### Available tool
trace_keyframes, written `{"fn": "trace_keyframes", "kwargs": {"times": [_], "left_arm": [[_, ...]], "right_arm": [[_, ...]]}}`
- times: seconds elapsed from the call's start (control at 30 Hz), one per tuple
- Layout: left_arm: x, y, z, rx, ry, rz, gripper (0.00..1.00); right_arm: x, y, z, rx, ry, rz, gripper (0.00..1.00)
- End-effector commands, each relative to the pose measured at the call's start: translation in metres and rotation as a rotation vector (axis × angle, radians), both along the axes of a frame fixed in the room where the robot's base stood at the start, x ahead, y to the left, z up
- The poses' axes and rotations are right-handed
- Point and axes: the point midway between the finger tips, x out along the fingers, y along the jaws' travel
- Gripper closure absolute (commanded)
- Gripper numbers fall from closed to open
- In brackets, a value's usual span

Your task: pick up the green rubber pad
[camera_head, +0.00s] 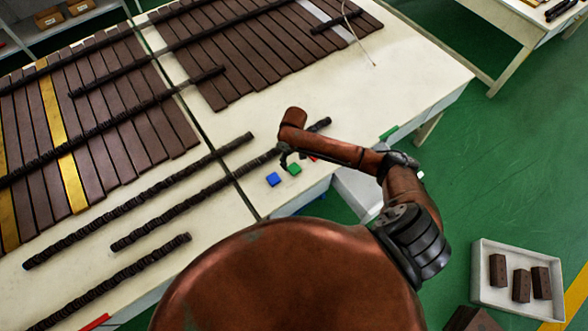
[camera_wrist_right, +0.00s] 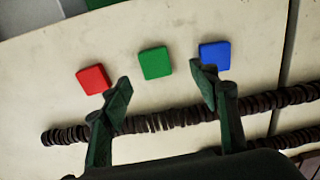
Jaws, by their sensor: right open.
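The green rubber pad (camera_head: 294,169) lies flat on the cream table near its front edge. In the right wrist view the green pad (camera_wrist_right: 155,63) lies just beyond and between the two fingertips, not touched by them. My right gripper (camera_wrist_right: 164,90) is open and empty above the table; in the head view the gripper (camera_head: 287,157) is small and partly hidden by its own arm. A blue pad (camera_wrist_right: 215,55) lies on one side of the green pad, close behind a fingertip. A red pad (camera_wrist_right: 93,79) lies on the other side. My left gripper is not seen.
A dark ribbed rod (camera_wrist_right: 165,122) runs across the table beneath the fingers. More ribbed rods (camera_head: 150,206) and dark slats (camera_head: 110,155) cover the left of the table. A white bin (camera_head: 480,290) with brown blocks stands at lower right.

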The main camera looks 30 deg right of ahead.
Motion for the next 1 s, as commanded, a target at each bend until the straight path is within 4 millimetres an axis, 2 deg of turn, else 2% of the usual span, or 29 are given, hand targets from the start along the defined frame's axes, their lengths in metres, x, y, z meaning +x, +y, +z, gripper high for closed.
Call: {"fn": "trace_keyframes", "kwargs": {"times": [0.1,0.37,0.7,1.0], "left_arm": [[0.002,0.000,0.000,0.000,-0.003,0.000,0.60],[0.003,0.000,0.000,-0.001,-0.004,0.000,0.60],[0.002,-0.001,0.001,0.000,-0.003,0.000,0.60],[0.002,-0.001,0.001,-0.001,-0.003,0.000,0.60]], "right_arm": [[0.005,-0.006,-0.003,-0.010,0.008,-0.015,0.45],[0.005,-0.007,-0.030,-0.009,0.009,-0.017,0.45],[0.007,-0.007,-0.073,-0.010,0.007,-0.015,0.45],[0.007,-0.007,-0.075,-0.010,0.006,-0.014,0.47]]}}
